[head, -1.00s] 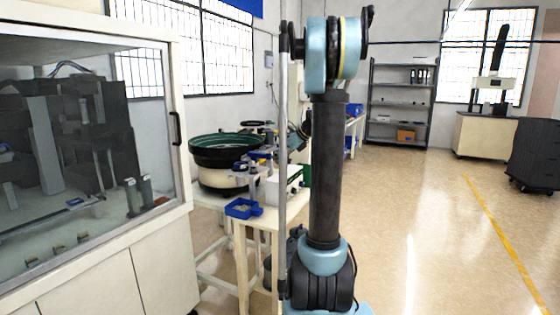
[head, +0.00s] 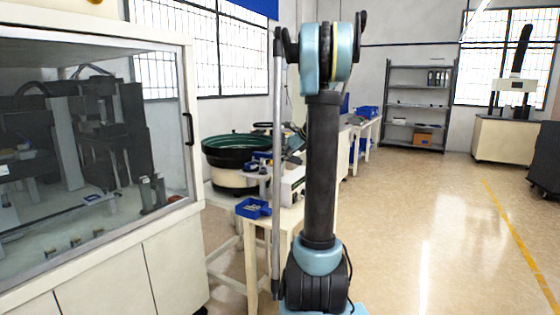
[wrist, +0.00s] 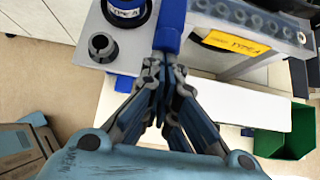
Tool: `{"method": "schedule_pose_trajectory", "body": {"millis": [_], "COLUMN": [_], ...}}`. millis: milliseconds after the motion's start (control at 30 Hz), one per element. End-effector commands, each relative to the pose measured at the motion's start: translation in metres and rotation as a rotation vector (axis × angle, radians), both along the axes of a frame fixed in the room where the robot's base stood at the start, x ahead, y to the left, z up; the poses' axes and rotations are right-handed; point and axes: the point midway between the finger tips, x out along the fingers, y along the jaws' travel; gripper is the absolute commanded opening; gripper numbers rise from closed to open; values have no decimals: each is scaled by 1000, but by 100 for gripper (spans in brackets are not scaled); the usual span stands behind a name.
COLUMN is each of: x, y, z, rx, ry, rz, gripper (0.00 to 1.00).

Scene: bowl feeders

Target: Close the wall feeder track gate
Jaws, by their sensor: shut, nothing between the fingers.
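In the head view, a bowl feeder with a dark body and green rim (head: 238,158) stands near the wall, left of my arm. In the wrist view, my gripper (wrist: 163,72) is shut with nothing between its fingers. A blue bar-like part (wrist: 171,28) shows just beyond the fingertips. I cannot tell whether they touch, or whether this part is the track gate. A grey strip with a row of round holes (wrist: 255,20) runs to the right, with a yellow TYPE A label (wrist: 232,42) beside it. In the head view my gripper does not show clearly.
A round blue TYPE A part (wrist: 125,12) and a black ring-shaped part (wrist: 102,47) sit left of the fingers. A green bin (wrist: 290,140) is at lower right. A glass-fronted cabinet (head: 150,245) stands left; a blue bin (head: 253,208) lies on the bench.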

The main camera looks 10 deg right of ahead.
Motion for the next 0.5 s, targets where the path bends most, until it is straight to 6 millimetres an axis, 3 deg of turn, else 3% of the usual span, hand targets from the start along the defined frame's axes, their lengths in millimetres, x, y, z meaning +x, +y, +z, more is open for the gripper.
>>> {"method": "schedule_pose_trajectory", "body": {"millis": [233,400,500], "x": [-1,-16,-26], "y": [-5,-28,-41], "z": [2,1,15], "rx": [7,4,3], "ry": [-5,-3,-3], "rz": [1,-1,-3], "gripper": [0,0,0]}}
